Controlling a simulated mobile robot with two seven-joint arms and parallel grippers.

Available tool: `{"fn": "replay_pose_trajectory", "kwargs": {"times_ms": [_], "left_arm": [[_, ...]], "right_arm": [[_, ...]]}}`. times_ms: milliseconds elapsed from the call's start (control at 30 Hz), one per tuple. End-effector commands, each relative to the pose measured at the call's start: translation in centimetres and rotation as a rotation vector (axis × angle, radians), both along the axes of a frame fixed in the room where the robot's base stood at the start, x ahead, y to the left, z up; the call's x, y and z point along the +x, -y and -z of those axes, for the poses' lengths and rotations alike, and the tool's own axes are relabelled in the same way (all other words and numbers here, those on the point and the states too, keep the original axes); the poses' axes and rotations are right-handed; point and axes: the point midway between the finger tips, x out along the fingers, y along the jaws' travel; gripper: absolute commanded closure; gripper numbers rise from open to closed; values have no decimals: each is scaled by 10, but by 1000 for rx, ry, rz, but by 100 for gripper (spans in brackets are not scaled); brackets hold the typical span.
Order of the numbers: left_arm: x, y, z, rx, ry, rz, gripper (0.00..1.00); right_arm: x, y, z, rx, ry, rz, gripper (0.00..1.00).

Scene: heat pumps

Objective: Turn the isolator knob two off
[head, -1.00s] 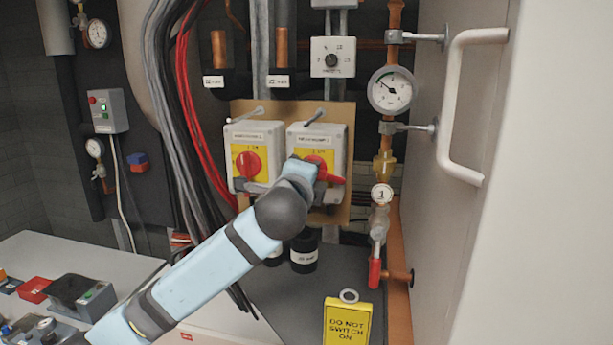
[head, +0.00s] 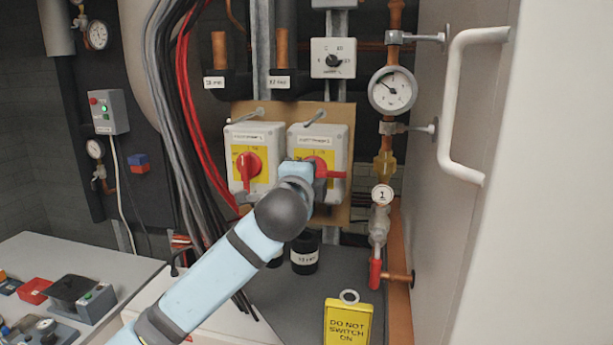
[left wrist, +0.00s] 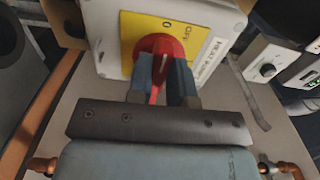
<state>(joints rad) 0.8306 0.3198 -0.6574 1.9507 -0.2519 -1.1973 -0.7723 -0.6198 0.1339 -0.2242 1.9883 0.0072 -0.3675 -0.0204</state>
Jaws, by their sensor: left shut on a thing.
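The right-hand isolator (head: 335,140) is a pale box with a yellow plate and a red knob (head: 325,173). In the head view the knob's handle points right, about level, partly hidden by my left gripper (head: 310,180). In the left wrist view, my left gripper (left wrist: 160,85) is shut on the red knob (left wrist: 157,46), with one finger on each side of its handle. The yellow plate (left wrist: 190,28) there shows "0" and "OFF", beside a label starting "HEAT". My right gripper is in neither view.
The left isolator (head: 250,140), with its own red knob (head: 247,167), stands close beside. Black and red cables (head: 180,100) hang to the left. A gauge (head: 391,90) and copper pipes are right, near a white door handle (head: 465,110). A yellow "DO NOT SWITCH ON" tag (head: 347,322) stands below.

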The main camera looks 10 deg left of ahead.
Motion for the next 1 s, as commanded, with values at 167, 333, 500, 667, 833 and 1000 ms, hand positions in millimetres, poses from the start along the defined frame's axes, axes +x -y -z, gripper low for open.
{"fn": "replay_pose_trajectory", "kwargs": {"times_ms": [167, 333, 500, 667, 833, 1000], "left_arm": [[0, 0, 1, -1, -1, 1, 55], [0, 0, 0, -1, -1, 1, 55], [-8, 1, 1, -1, 1, 3, 55], [-35, 1, 3, -1, 1, 4, 55], [-75, 1, 3, -2, 1, 4, 55], [-110, 1, 2, -2, 0, 4, 55]], "right_arm": [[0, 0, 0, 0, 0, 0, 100], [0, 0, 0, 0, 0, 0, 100], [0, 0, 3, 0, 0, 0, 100], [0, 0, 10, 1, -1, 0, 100], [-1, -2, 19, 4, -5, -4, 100], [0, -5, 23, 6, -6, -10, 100]]}}
